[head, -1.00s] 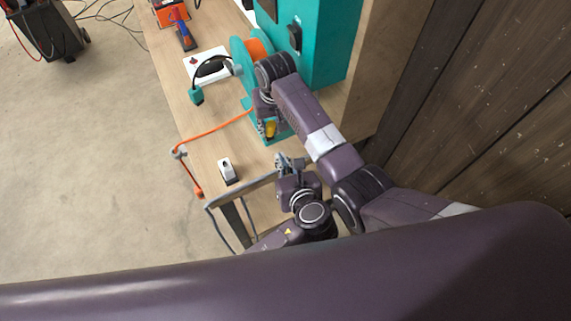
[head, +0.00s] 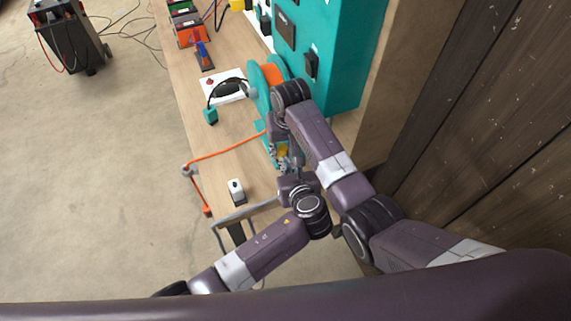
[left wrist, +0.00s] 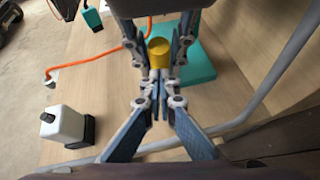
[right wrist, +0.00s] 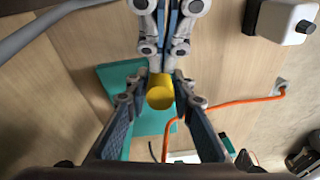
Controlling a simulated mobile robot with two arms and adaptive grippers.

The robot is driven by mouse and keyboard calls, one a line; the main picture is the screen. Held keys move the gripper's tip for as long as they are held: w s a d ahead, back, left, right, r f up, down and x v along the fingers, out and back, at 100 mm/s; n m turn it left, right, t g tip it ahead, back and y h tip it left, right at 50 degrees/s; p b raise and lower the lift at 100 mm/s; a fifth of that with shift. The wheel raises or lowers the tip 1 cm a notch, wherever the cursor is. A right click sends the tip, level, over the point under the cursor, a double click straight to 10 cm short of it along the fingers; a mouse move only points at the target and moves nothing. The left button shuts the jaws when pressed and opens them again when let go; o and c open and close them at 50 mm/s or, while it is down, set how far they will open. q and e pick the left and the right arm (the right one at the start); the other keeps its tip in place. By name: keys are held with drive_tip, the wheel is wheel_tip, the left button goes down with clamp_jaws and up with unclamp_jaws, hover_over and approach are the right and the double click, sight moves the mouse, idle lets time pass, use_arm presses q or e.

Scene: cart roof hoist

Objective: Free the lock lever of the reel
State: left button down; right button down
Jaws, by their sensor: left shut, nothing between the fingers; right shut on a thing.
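The reel (head: 256,86) is teal with orange cable and stands on the bench against the teal cabinet. The yellow knob, apparently of the lock lever (head: 283,150), shows low at the reel's near side, over a teal base plate (right wrist: 113,78). My right gripper (right wrist: 160,84) is closed around this yellow knob (right wrist: 160,97). My left gripper (left wrist: 157,88) is shut and empty, its tips close to the yellow knob (left wrist: 159,52) and facing the right gripper's fingers. Whether its tips touch the lever is unclear. The lever's shaft is hidden by the fingers.
An orange cable (head: 225,152) runs from the reel to the bench's left edge. A small white box (head: 236,188) stands near that edge. A grey tubular handle (head: 250,214) crosses the near end. The cabinet (head: 345,60) bounds the right.

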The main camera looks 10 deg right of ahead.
use_arm(q)
drive_tip(key=shift+w+a+r, duration=0.25)
drive_tip(key=shift+w+r, duration=0.15)
drive_tip(key=shift+w, duration=0.15)
use_arm(e)
drive_tip(key=shift+a+r, duration=0.1)
drive_tip(key=c, duration=2)
unclamp_jaws()
drive_tip(key=o, duration=0.3)
use_arm(q)
drive_tip(key=shift+d+f, duration=0.15)
drive_tip(key=shift+d, duration=0.05)
use_arm(e)
drive_tip(key=shift+o, duration=0.2)
